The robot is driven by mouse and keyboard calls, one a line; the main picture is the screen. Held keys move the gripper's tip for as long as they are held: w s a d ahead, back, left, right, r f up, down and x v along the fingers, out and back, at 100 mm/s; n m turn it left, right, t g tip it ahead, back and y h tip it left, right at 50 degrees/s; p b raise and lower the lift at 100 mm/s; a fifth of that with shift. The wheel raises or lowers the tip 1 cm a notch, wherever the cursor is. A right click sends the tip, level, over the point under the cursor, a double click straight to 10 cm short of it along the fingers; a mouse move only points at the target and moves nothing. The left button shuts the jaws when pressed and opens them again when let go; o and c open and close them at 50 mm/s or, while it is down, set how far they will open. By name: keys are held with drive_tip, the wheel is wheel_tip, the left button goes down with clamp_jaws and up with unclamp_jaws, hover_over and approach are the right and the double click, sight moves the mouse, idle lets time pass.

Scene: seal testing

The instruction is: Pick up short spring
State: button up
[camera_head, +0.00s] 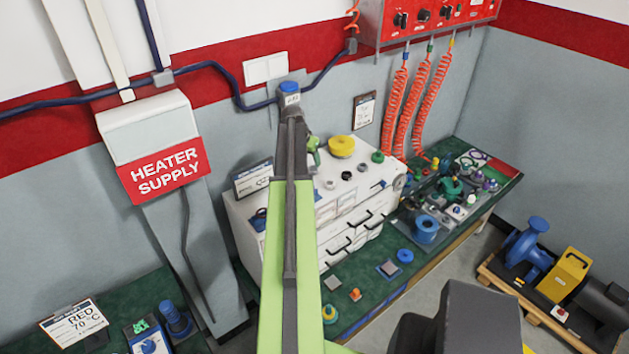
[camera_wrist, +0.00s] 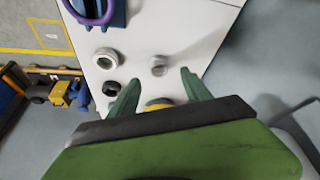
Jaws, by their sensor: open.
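My gripper (camera_wrist: 162,75) is open, with its two green fingers apart above the white cabinet top; one green finger also shows in the head view (camera_head: 314,152). A small silver round piece (camera_wrist: 158,66), possibly the short spring, lies on the cabinet top. In the wrist view it appears between and just beyond the fingertips, and nothing is held. It is too small for me to see coils. A wider silver ring (camera_wrist: 108,59) and a black ring (camera_wrist: 111,88) lie to its left. A yellow round piece (camera_wrist: 158,104) shows between the fingers, partly hidden by my gripper.
The white cabinet (camera_head: 246,222) stands on a green bench and has drawers with black handles. A yellow disc (camera_head: 341,146) and a green piece (camera_head: 378,157) are on its top. Red coiled hoses (camera_head: 392,112) hang behind. A purple-handled blue item (camera_wrist: 112,12) lies near the cabinet edge.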

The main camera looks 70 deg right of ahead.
sight(313, 166)
drive_tip(key=shift+x, duration=0.8)
drive_tip(key=shift+r, duration=0.1)
drive_tip(key=b+x, duration=0.5)
drive_tip(key=shift+s, duration=0.25)
clamp_jaws()
